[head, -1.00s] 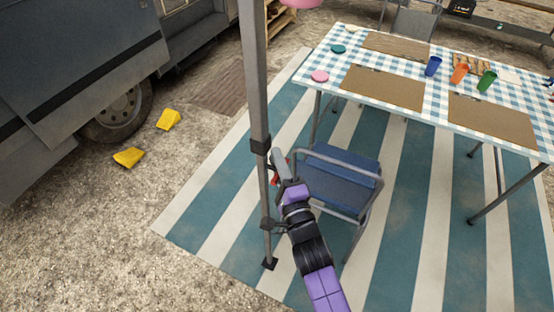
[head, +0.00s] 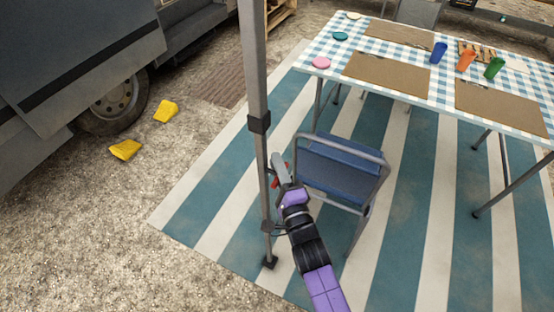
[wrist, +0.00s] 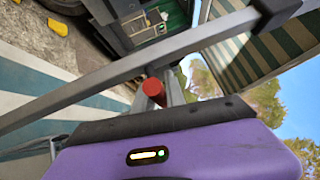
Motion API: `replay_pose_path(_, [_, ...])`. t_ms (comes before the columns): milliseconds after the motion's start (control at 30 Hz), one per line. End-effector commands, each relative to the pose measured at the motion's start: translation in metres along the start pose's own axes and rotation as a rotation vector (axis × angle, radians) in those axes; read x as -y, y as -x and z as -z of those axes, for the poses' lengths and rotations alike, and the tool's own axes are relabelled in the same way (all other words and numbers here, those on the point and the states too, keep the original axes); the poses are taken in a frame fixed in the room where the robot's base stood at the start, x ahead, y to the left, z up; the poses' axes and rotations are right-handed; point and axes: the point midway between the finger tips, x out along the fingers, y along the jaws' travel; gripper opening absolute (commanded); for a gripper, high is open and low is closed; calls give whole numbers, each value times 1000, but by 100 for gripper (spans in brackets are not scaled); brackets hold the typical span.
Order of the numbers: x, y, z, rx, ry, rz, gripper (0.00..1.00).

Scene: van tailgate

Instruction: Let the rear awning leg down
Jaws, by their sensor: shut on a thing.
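The rear awning leg (head: 262,160) is a grey upright pole with a dark collar (head: 258,123) and a thinner lower section. Its dark foot (head: 269,262) is over the striped mat; I cannot tell whether it touches. A small red part (head: 274,182) shows between gripper and leg. In the wrist view the pole (wrist: 130,72) crosses diagonally up to a black collar (wrist: 276,8), with the red knob (wrist: 153,88) before my gripper. The exact contact is hidden.
A blue folding chair (head: 340,170) stands close to the right of my gripper. The table (head: 325,70) with a checked cloth is beyond it. The striped mat (head: 225,205) lies below. Yellow wedges (head: 125,149) and the grey van (head: 80,60) are at left.

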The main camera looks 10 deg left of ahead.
Motion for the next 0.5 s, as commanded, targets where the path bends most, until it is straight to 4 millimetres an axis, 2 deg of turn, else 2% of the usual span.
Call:
replay_pose_path(33, [-14,2,2,0,-1,1,0])
replay_pose_path(167, [-26,3,3,1,-2,2,0])
replay_pose_path(500, [-28,4,3,2,-1,4,0])
